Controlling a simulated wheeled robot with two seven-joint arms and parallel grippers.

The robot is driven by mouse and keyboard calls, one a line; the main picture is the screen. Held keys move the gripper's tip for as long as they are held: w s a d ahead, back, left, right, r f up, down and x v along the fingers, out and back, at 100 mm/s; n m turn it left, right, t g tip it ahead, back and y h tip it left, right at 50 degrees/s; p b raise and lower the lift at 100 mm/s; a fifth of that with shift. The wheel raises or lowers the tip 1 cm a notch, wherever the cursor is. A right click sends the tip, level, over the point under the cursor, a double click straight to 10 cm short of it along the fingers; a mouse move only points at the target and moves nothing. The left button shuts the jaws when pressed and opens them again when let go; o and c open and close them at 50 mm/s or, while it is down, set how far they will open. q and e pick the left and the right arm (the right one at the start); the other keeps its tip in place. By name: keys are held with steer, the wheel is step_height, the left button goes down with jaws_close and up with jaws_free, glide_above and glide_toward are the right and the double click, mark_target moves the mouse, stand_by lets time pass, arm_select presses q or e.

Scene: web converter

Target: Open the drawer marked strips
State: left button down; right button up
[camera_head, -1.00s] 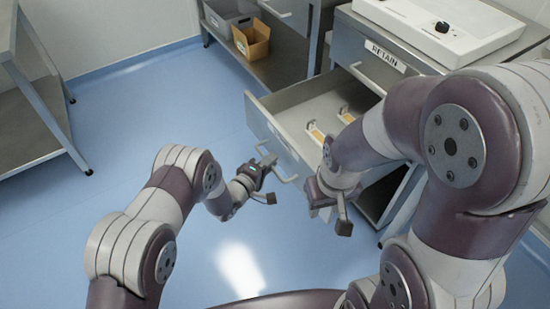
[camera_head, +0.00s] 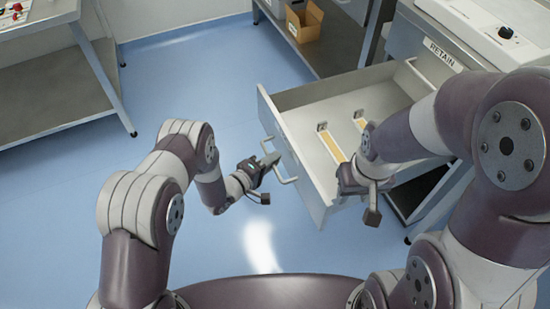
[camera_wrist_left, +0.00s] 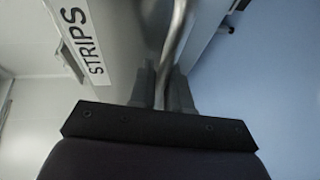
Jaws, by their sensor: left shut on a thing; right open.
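The drawer (camera_head: 305,165) stands well out from its cabinet, open at the top. Its STRIPS label (camera_wrist_left: 83,42) shows on the front face in the left wrist view. My left gripper (camera_head: 268,162) is shut on the drawer's bar handle (camera_head: 287,178); in the left wrist view the fingers (camera_wrist_left: 161,88) close around the handle (camera_wrist_left: 179,40). My right gripper (camera_head: 371,203) is open, over the drawer's near right side, seemingly empty; whether it touches the drawer I cannot tell.
Yellowish strips (camera_head: 332,148) lie inside the drawer. A RETAIN label (camera_head: 444,56) marks the cabinet front above, with a white device (camera_head: 480,30) on top. A cardboard box (camera_head: 303,22) sits on a back shelf. A metal table (camera_head: 50,60) stands left. Blue floor between is clear.

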arm_select(q)
steer(key=c, duration=1.2)
jaws_free()
steer(key=shift+o, duration=0.2)
steer(key=p+v, duration=0.2)
steer(key=v, duration=1)
steer(key=shift+s+a, duration=0.25)
steer(key=shift+a, duration=0.05)
